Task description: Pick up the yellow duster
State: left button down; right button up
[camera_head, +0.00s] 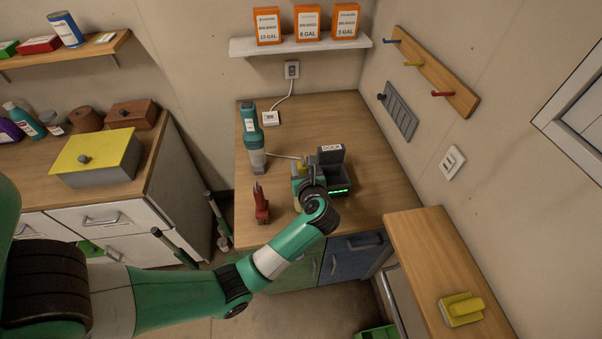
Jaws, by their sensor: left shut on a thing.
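The yellow duster (297,171) is at the middle of the wooden worktop, with a thin grey nozzle pointing left. It is mostly hidden behind my left gripper (309,180), which is shut on it. The fingertips are partly hidden by my own wrist. The duster is close beside the dark dock (340,177) with green lights; I cannot tell whether it touches the dock or the worktop. My right gripper is not in view.
A yellow-topped block (461,309) lies on the right counter. A shelf (300,45) with orange boxes hangs behind. The worktop's right part is clear.

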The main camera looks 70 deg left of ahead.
pick_arm(q)
jog(key=s+d+r, duration=0.8)
jog(key=d+r, duration=0.2)
jog(key=d, duration=0.1)
jog(key=shift+s, duration=0.3)
dwell(0.3)
